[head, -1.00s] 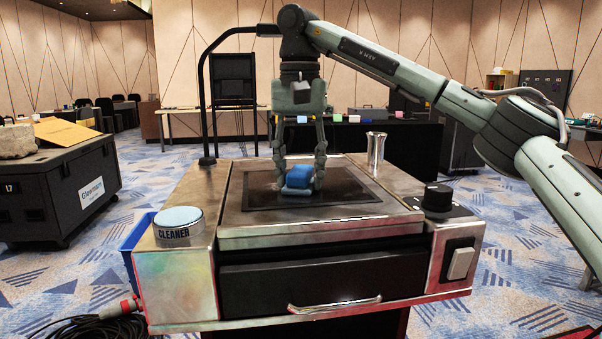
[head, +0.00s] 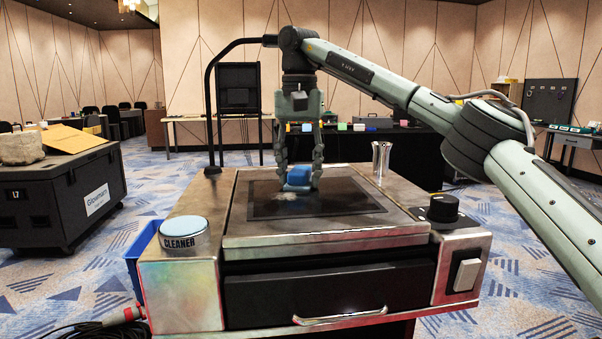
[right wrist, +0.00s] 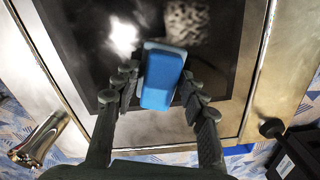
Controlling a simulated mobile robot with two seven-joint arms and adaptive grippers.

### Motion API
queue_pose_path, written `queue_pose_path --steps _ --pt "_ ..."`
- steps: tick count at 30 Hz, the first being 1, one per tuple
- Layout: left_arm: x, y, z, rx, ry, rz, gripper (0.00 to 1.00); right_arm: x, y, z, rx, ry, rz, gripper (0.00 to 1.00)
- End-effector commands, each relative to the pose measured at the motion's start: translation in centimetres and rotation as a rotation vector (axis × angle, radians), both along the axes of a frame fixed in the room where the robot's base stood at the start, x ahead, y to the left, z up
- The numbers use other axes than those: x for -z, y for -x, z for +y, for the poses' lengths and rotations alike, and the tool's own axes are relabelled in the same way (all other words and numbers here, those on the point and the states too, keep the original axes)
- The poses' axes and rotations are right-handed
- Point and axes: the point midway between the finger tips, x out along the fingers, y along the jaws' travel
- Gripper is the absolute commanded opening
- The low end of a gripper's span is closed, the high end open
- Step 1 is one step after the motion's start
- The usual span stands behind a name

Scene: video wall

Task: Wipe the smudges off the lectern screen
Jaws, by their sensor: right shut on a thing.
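The lectern screen (head: 335,202) is a dark flat panel set in the metal top of the lectern. My right gripper (head: 300,183) is shut on a blue block-like wiper (head: 299,175) at the far part of the screen. The wiper (right wrist: 162,78) also shows between the fingers in the right wrist view. It looks down on the screen, but I cannot tell for sure whether it touches. A speckled grey smudge (right wrist: 187,20) lies just beyond the wiper in the right wrist view. The bright spot beside it looks like glare. My left gripper is in neither view.
A round tin marked CLEANER (head: 183,231) stands on the lectern's left side. A metal cup (head: 381,157) stands at its back right, and a black knob (head: 443,207) at its right. A bent black arm (head: 209,100) rises at the back left. The screen's near part is clear.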

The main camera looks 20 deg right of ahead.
Motion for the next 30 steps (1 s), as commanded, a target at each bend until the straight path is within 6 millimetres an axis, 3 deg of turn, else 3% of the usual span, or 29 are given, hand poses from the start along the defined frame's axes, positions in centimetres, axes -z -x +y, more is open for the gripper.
queue_pose_path --steps 15,30 --pt "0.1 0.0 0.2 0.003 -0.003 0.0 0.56 0.0 -0.6 2.2 0.001 0.001 0.001 0.19" --pt "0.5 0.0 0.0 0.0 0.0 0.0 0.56 0.0 2.8 3.0 0.001 0.001 0.001 0.19"
